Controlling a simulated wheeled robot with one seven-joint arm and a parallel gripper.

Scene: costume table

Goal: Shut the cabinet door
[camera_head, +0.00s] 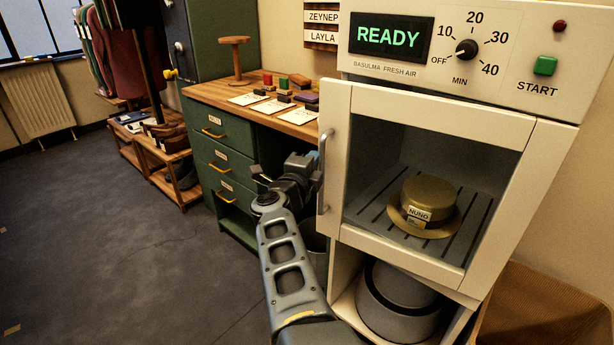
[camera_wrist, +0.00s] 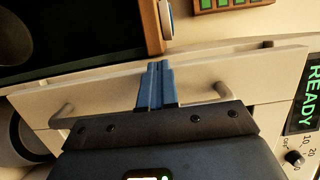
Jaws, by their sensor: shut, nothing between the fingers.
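The white cabinet (camera_head: 553,150) stands at the right. The grey bar handle (camera_head: 323,172) is on the door's left side. Through the window a tan hat (camera_head: 430,190) with a label sits on a slatted shelf. My gripper (camera_head: 312,172) is at the door's left edge, beside the handle. In the wrist view its blue fingers (camera_wrist: 157,68) are together and empty, between the two ends of the handle (camera_wrist: 221,90). Contact with the door is unclear.
A green desk (camera_head: 226,130) with drawers stands left of the cabinet, with cards, small blocks and a wooden stand (camera_head: 236,58) on it. A grey round container (camera_head: 398,300) is in the open lower bay. Floor (camera_head: 120,240) at the left is clear.

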